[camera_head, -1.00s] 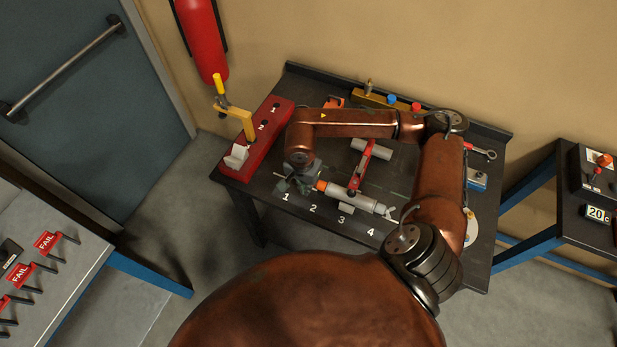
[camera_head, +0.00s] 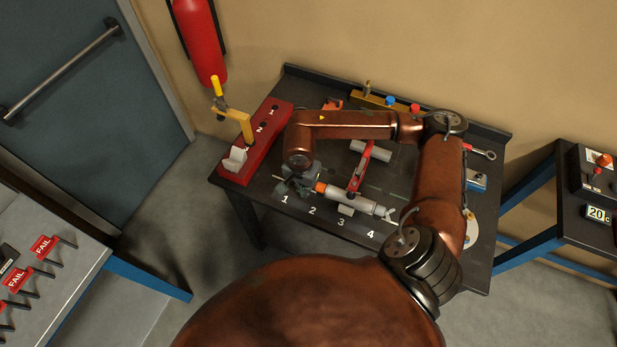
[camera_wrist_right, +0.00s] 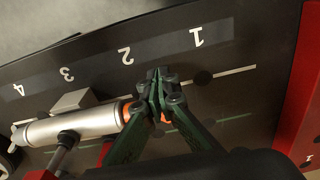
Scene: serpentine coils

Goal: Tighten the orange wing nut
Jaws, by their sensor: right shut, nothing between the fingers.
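A grey cylinder (camera_head: 352,199) lies on the dark bench, with an orange part (camera_head: 320,187) at its left end. In the right wrist view the orange part (camera_wrist_right: 127,112) shows beside my fingers, with another bit of orange behind them. I cannot make out the wings of the orange wing nut, as the fingers cover much of it. My right gripper (camera_head: 299,188) is at this end of the cylinder. In the wrist view its green fingers (camera_wrist_right: 158,88) are shut with nothing between them. My left gripper is not in view.
A red clamp (camera_head: 362,166) crosses the bench beside the cylinder. A red numbered block (camera_head: 262,150) with a yellow handle piece (camera_head: 246,124) stands at the left. My right arm spans the bench's middle and right. The front strip by the numbers is mostly clear.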

